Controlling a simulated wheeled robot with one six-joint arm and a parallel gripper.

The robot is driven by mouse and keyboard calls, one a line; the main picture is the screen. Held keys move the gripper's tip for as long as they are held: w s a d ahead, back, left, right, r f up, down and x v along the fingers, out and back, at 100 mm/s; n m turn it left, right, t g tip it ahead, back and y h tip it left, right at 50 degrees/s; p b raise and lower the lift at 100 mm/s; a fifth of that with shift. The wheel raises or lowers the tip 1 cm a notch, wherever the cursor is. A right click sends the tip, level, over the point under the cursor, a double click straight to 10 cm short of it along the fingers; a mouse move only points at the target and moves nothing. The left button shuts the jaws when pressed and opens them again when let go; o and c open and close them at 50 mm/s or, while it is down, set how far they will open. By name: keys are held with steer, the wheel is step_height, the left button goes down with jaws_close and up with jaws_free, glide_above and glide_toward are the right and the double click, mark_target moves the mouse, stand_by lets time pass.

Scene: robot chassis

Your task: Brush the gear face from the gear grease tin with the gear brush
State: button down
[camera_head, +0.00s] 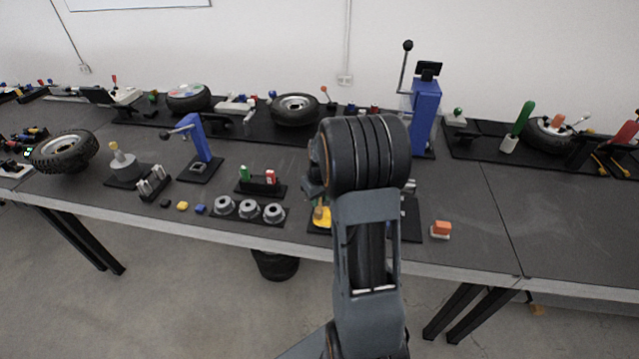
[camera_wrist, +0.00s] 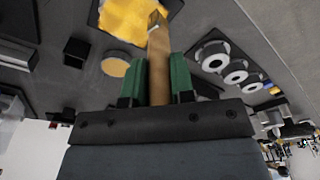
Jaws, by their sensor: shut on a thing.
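In the wrist view, my gripper (camera_wrist: 157,62) has its green fingers shut on the wooden handle of the gear brush (camera_wrist: 158,82). The brush's metal collar and tip point to the top of the picture, over the right edge of the yellow gear (camera_wrist: 125,16). I cannot tell whether the tip touches the gear face. A round tan-topped tin (camera_wrist: 115,67), which looks like the grease tin, stands beside the gear, apart from the brush. In the head view, the yellow gear (camera_head: 321,218) shows partly behind my arm, which hides the tin and most of my gripper.
Three grey flanged rings (camera_head: 249,208) stand on a dark strip left of the gear. A holder with green and red pieces (camera_head: 262,181) is behind them. A blue press (camera_head: 424,118) stands behind my arm. An orange-and-white block (camera_head: 441,229) lies right. The right tabletop (camera_head: 500,235) is clear.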

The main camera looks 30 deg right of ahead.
steer(key=shift+r+p, duration=1.35)
steer(key=shift+r, duration=0.95)
steer(key=shift+f, duration=0.1)
